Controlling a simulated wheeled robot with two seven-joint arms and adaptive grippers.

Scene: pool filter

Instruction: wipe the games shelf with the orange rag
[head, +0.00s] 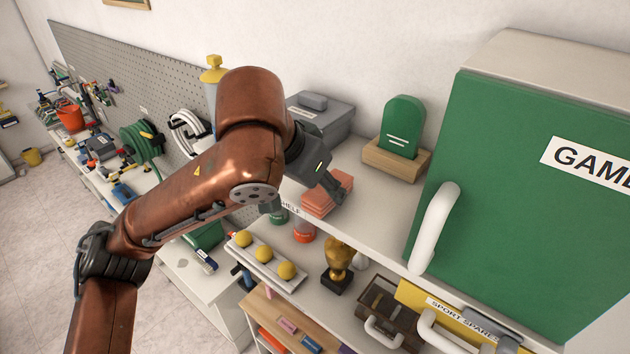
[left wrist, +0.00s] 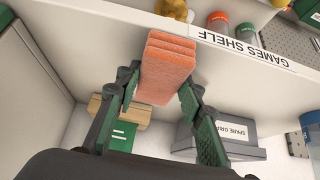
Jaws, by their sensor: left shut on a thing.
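The orange rag (head: 328,194) is a folded stack of layers at the front edge of the games shelf (head: 352,217). My left gripper (head: 332,186) comes down from above and is shut on it. In the left wrist view the rag (left wrist: 165,68) sits between the two green fingers (left wrist: 160,95), near the shelf's front edge and its "GAMES SHELF" label (left wrist: 245,48). I cannot tell whether the rag's underside touches the shelf surface. My left arm hides part of the shelf in the head view. My right gripper is out of view.
A grey lidded box (head: 325,115) and a green plaque on a wooden base (head: 402,130) stand at the back of the shelf. A large green games cabinet (head: 520,190) with a white handle bounds it on the right. Yellow balls (head: 264,254) and a gold trophy (head: 338,262) are below.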

